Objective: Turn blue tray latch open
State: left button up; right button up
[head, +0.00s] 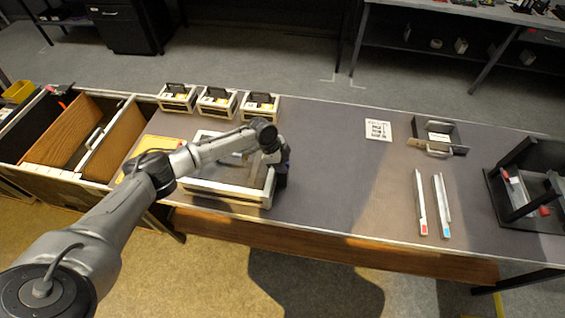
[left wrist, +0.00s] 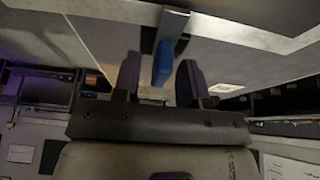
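A pale-rimmed tray (head: 222,193) sits on the bench under my left arm, near the front edge. My left gripper (head: 281,178) points down at the tray's right end; its fingers are dark and hard to make out there. In the left wrist view a blue latch handle (left wrist: 163,62) stands between the two dark fingers of my left gripper (left wrist: 160,70), below a grey metal bar (left wrist: 173,22). The fingers are apart, with a visible gap on the left side of the blue handle. Contact on the right side cannot be told. My right gripper is not in view.
Several small boxed units (head: 217,102) stand behind the tray. A wooden-sided bin (head: 70,130) is at the left. Two pale rails (head: 441,205), a small open box (head: 438,138) and a black stand (head: 525,190) are at the right. The bench middle is clear.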

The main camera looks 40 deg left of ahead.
pick_arm(q)
grip_shut()
jog(key=shift+r+n+p, duration=0.15)
jog(key=shift+n+p, duration=0.15)
jog(key=shift+p, duration=0.2)
jog(key=n+y+p, duration=0.1)
jog(key=n+p, duration=0.2)
jog(key=p, duration=0.1)
jog(key=n+t+y+p, duration=0.1)
jog(key=n+p, duration=0.3)
jog(key=p, duration=0.1)
jog(key=n+t+y+p, duration=0.1)
jog(key=n+p, duration=0.3)
jog(key=shift+d+r+y, duration=0.15)
jog(key=shift+y, duration=0.15)
jog(key=shift+n+y+p, duration=0.3)
jog(key=shift+n+p, duration=0.55)
jog(key=shift+n, duration=0.05)
jog(key=shift+n+y+p, duration=0.4)
jog(key=shift+n+p, duration=0.2)
jog(key=shift+n, duration=0.5)
jog(key=shift+f+n+y+p, duration=0.2)
jog(key=shift+n+y+p, duration=0.2)
jog(key=shift+n, duration=0.9)
